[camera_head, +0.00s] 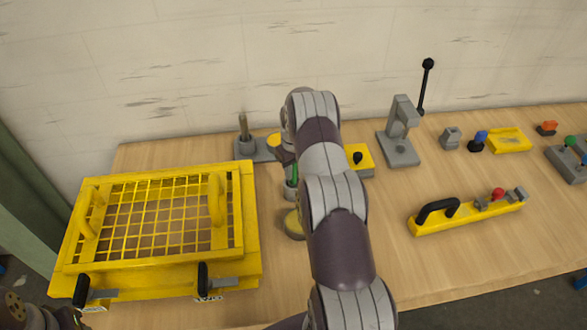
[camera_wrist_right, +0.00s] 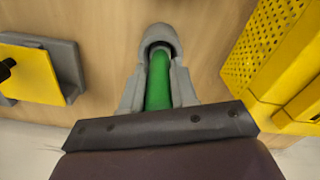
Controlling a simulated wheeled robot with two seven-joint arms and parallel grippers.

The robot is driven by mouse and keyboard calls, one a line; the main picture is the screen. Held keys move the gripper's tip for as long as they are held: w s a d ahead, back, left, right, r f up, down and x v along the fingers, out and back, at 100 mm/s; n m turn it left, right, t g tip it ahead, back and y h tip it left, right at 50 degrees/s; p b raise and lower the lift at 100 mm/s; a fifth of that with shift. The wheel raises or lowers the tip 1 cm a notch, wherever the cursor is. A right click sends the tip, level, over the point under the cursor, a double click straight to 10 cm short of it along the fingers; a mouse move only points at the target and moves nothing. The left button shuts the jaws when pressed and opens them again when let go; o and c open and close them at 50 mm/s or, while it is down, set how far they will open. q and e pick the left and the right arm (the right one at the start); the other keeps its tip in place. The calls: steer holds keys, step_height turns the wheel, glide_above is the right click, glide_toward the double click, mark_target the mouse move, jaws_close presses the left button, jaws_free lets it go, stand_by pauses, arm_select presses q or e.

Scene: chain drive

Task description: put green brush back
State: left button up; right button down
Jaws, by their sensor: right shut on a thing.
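The green brush (camera_wrist_right: 158,82) shows in the right wrist view as a smooth green handle, between the grey fingers of my right gripper (camera_wrist_right: 158,60). The gripper is shut on it. In the head view only a thin green strip of the brush (camera_head: 293,174) shows beside my arm, above the table. My right arm hides most of the gripper there. The lower end of the brush is hidden, so I cannot tell what it touches. My left gripper is not in view.
A yellow mesh guard (camera_head: 160,220) fills the table's left side. Bare wood lies front right.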

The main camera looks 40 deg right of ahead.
steer(key=c, duration=0.9)
jaws_free()
steer(key=shift+w+f, duration=0.1)
